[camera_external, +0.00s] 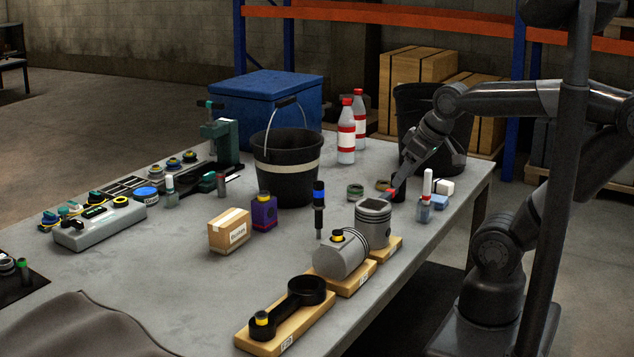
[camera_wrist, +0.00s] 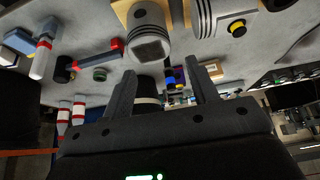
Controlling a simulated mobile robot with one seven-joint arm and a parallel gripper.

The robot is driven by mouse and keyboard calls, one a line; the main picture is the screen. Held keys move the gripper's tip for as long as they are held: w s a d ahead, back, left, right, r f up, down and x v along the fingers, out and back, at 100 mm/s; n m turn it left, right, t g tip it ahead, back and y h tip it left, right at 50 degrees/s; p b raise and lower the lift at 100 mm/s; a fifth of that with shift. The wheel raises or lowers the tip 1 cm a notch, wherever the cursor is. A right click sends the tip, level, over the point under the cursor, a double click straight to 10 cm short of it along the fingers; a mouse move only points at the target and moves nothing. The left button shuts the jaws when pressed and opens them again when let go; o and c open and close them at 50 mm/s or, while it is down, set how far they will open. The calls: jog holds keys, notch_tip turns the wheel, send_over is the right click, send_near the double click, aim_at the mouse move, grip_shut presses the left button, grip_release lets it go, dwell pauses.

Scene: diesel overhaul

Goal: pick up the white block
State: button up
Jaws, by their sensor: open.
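The white block (camera_external: 444,187) is on the grey workbench (camera_external: 305,225) near its right edge. In the wrist view the white block (camera_wrist: 8,56) shows at the far left edge, beside the blue block (camera_wrist: 19,40). My gripper (camera_external: 396,187) is left of the white block, angled down near the grey piston. Its two dark fingers are spread apart in the wrist view (camera_wrist: 160,66), with nothing seen held between them.
An upright piston (camera_external: 372,222) stands near my fingers. A dark bucket (camera_external: 410,105) is behind the gripper, and another bucket (camera_external: 287,170) stands further left. The bench front-left of the box (camera_external: 229,231) has free room.

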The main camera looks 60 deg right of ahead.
jog(key=shift+o, duration=0.2)
jog(key=w+d+r+m+g, duration=0.1)
jog(key=w+d+g, duration=0.1)
jog(key=w+d, duration=0.75)
jog(key=m+g, duration=0.2)
jog(key=g, duration=0.2)
send_over(444, 182)
notch_tip(444, 182, down, 15)
jog(key=shift+a+f, duration=0.1)
jog(key=shift+a, duration=0.05)
jog(key=shift+w+d+f, duration=0.1)
jog(key=shift+d+f, duration=0.05)
jog(key=shift+f, duration=1.4)
jog(key=shift+d+f, duration=0.15)
jog(key=shift+f, duration=1.35)
